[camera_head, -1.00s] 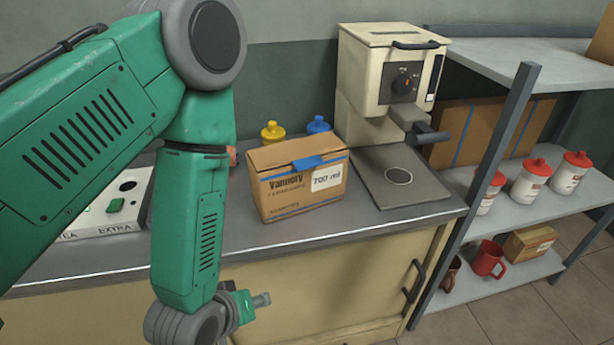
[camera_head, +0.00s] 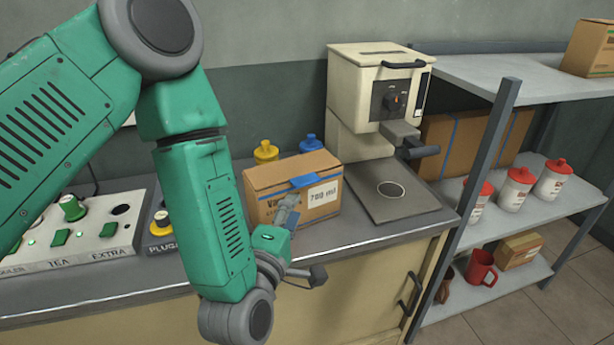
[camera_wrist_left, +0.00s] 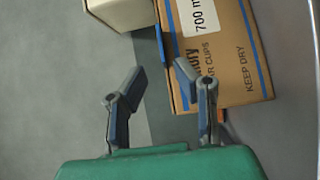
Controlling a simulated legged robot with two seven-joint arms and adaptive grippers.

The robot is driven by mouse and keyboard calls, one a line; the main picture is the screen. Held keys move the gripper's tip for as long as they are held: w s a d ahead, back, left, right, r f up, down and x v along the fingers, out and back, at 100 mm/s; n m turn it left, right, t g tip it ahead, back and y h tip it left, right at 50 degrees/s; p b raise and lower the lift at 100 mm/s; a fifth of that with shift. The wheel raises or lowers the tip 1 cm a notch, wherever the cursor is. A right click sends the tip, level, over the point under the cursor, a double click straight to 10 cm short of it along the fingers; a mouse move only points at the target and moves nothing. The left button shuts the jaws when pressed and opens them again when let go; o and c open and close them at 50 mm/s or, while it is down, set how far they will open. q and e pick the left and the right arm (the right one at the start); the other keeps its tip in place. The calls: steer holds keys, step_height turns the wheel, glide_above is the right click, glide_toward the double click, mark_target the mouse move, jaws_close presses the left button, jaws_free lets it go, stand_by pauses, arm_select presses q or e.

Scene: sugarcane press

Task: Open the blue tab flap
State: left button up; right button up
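A brown cardboard box (camera_head: 263,181) labelled 700 ml stands closed on the counter. Its blue tab flap (camera_head: 303,181) lies over the top front edge. My left gripper (camera_head: 305,243) is open and empty in front of the box, with one finger overlapping the box's front in the head view. In the left wrist view the open fingers (camera_wrist_left: 157,76) point toward the box (camera_wrist_left: 228,70), which appears turned on its side. The blue tab (camera_wrist_left: 160,45) shows as a strip at the box's left edge, beyond the gap between the fingers. My right gripper is not in view.
A cream machine (camera_head: 375,90) with a dark plate (camera_head: 391,191) stands right of the box. Yellow (camera_head: 266,151) and blue-capped (camera_head: 311,144) bottles are behind it. A control panel (camera_head: 80,232) is at left, a metal shelf (camera_head: 545,205) at right.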

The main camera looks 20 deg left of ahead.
mark_target(303, 184)
arm_select(q)
steer(key=w, duration=0.8)
steer(key=shift+w+a+f, duration=0.1)
steer(key=shift+w, duration=0.1)
steer(key=shift+a, duration=0.25)
jaws_close()
